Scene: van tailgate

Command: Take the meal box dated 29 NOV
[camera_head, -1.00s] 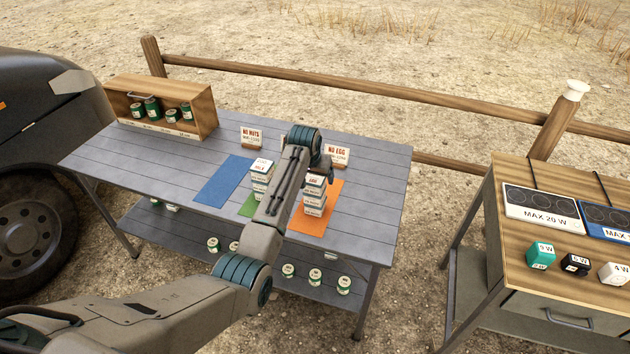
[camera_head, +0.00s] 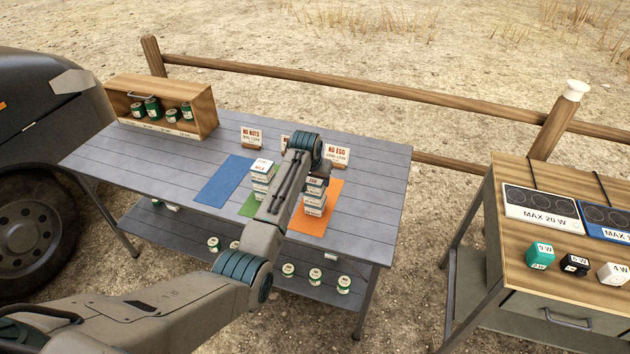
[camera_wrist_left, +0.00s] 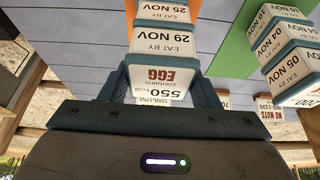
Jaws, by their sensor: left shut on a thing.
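The meal box dated 29 NOV (camera_wrist_left: 162,42) is white with a blue-green base. Its top reads 550 kcal, contains EGG. It is the top box of a stack on the orange mat (camera_head: 331,213). A box dated 25 NOV (camera_wrist_left: 163,13) sits directly under it. My left gripper (camera_wrist_left: 158,76) is shut on the 29 NOV box, one finger on each side. In the head view the left gripper (camera_head: 317,184) is at the top of this stack, partly hidden by my arm. My right gripper is not in view.
Another stack (camera_head: 261,178) stands close by on the green mat (camera_head: 247,208). The blue mat (camera_head: 224,182) is bare. Cards reading NO NUTS (camera_head: 251,137) and NO EGG (camera_head: 337,154) stand behind. A wooden crate (camera_head: 206,111) holds jars at the table's far left.

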